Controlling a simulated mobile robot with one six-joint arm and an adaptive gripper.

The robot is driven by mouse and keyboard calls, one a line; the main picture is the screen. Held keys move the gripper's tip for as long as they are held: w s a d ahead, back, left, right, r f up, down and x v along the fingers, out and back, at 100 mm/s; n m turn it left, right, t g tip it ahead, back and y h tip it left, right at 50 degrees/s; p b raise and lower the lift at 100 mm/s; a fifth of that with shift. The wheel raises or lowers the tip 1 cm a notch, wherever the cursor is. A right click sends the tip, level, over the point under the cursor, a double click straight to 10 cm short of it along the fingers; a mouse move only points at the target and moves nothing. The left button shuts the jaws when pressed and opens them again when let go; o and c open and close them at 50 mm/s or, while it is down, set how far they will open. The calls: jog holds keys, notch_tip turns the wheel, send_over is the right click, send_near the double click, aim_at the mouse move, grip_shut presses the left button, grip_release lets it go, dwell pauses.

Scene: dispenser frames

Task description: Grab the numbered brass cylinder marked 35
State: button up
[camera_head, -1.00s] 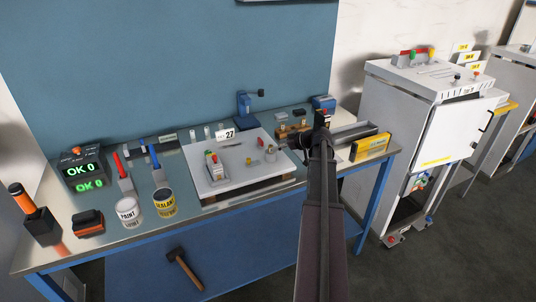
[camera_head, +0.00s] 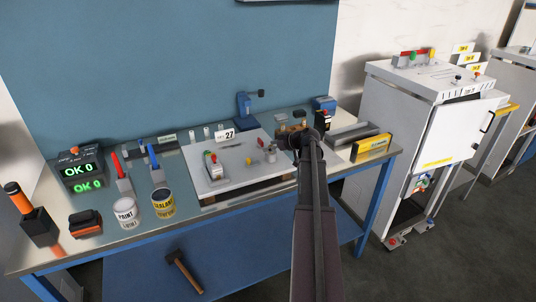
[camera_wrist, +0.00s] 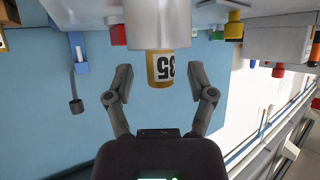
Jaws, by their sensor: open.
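The brass cylinder (camera_wrist: 162,68) marked 35 shows in the wrist view, with its black number on a white label upside down. It adjoins a larger grey cylinder (camera_wrist: 160,24) at the top of that view. My gripper (camera_wrist: 164,97) is open, with one finger on each side of the picture's centre and the brass cylinder between and just beyond the fingertips. I see a gap on both sides and no contact. In the head view, my gripper (camera_head: 292,141) is at the right side of the white board, and the number 35 cannot be read there.
A yellow box (camera_head: 371,148) stands right of my arm. Paint (camera_head: 126,213) and sealant (camera_head: 163,203) cans stand at left.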

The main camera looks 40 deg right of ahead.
aim_at(270, 145)
grip_shut()
jog(key=shift+r, duration=0.15)
notch_tip(270, 145, up, 3)
jog(key=p, duration=0.3)
jog(key=shift+r+p, duration=0.2)
jog(key=shift+p, duration=0.1)
jog(key=s+d, duration=0.2)
jog(key=s, duration=0.5)
jog(key=s+d+r+p, duration=0.1)
jog(key=s+d, duration=0.1)
jog(key=s, duration=0.6)
jog(key=shift+s+d+r, duration=0.15)
jog(key=shift+d, duration=0.15)
